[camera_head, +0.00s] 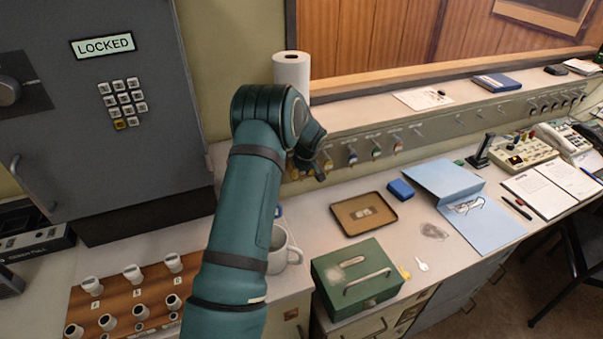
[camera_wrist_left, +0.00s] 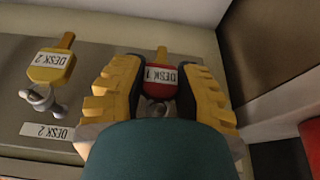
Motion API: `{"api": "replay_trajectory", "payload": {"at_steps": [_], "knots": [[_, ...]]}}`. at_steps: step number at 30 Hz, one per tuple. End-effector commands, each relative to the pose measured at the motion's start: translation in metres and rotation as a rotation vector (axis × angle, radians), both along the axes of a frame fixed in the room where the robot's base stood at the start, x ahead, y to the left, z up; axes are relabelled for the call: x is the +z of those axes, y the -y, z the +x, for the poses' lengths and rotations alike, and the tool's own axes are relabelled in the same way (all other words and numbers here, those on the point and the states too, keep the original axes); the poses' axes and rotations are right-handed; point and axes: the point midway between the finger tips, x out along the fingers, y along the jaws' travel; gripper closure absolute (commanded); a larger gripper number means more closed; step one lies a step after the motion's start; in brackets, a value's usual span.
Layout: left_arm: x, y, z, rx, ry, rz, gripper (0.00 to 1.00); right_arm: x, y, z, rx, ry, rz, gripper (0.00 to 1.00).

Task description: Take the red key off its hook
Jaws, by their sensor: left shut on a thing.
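The red key (camera_wrist_left: 160,80) has a red tag with a white label reading DESK 1, upside down in the left wrist view. My left gripper (camera_wrist_left: 158,88) is shut on it, with a yellow ribbed finger on each side of the tag. A metal part shows below the tag; whether the key still hangs on its hook cannot be told. In the head view my left gripper (camera_head: 316,168) is at the left end of the hook row, and my arm hides the red key there. My right gripper is not in view.
A yellow DESK 2 key (camera_wrist_left: 52,66) hangs close beside the red one. More coloured keys (camera_head: 376,153) hang along the rail. A paper roll (camera_head: 291,70) stands behind my wrist. A mug (camera_head: 284,252), a brown tray (camera_head: 347,226) and a green cash box (camera_head: 342,288) stand below.

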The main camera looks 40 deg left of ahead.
Motion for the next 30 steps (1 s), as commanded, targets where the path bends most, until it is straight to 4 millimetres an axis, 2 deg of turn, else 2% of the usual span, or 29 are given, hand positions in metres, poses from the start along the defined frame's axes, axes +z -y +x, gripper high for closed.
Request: {"api": "replay_trajectory", "payload": {"at_steps": [11,30], "knots": [[0.001,0.000,0.000,0.001,0.001,0.001,0.97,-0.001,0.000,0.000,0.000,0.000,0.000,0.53],[0.001,0.015,-0.008,0.001,0.002,0.000,0.97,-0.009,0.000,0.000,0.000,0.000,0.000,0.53]]}}
